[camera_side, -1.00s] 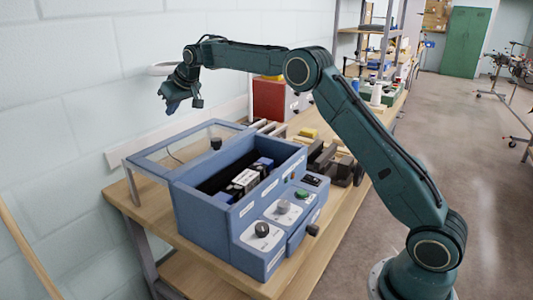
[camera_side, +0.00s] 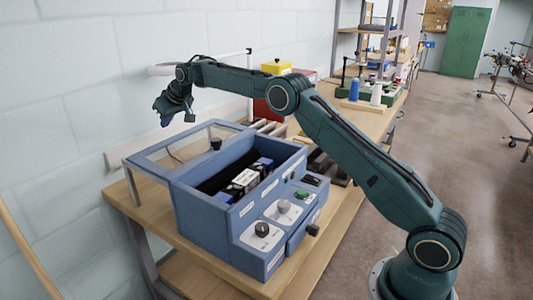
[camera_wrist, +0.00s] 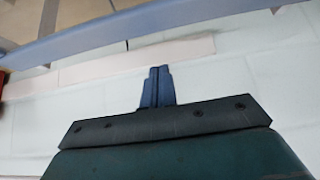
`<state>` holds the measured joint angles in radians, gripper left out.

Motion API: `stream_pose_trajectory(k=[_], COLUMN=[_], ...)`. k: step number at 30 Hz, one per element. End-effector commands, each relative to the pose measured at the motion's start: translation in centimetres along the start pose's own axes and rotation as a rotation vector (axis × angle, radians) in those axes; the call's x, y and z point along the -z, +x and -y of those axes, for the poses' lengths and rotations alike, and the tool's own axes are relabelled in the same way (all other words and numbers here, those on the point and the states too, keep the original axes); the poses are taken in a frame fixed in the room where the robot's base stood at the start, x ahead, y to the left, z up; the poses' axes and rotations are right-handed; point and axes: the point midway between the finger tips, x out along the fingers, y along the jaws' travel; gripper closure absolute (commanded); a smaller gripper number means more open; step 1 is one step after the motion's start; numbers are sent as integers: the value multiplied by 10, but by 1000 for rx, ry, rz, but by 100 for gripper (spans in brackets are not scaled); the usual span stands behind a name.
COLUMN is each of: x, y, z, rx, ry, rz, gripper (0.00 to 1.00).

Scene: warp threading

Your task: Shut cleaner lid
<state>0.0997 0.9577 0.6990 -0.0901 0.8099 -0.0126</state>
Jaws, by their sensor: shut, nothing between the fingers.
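The cleaner (camera_side: 215,208) is a blue open-topped box on the wooden bench. Its lid (camera_side: 172,155) is a blue frame with a clear pane and a dark knob (camera_side: 215,143). The lid lies swung open on the wall side of the box. My gripper (camera_side: 166,120) hangs above the lid's far side, near the wall, apart from it, with its fingers together and empty. In the wrist view my gripper (camera_wrist: 157,72) shows its two fingertips side by side. A blue bar (camera_wrist: 150,28), which looks like the lid frame's edge, crosses the top of that view.
Inside the box is a black and blue mechanism with a white block (camera_side: 243,180). Knobs and a green button (camera_side: 301,193) are on the front panel. A red box with a yellow top (camera_side: 276,67) stands behind on the bench. The wall (camera_side: 90,90) is close to my gripper.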

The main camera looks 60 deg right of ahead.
Motion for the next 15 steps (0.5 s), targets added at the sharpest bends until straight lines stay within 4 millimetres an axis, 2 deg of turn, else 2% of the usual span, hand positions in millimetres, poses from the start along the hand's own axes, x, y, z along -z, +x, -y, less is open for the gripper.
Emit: stream_pose_trajectory(k=[5, 15], x=[-1, 0], y=[18, 35], z=[0, 0], rx=[0, 0], ry=[0, 0], rz=[1, 1], gripper=[100, 100])
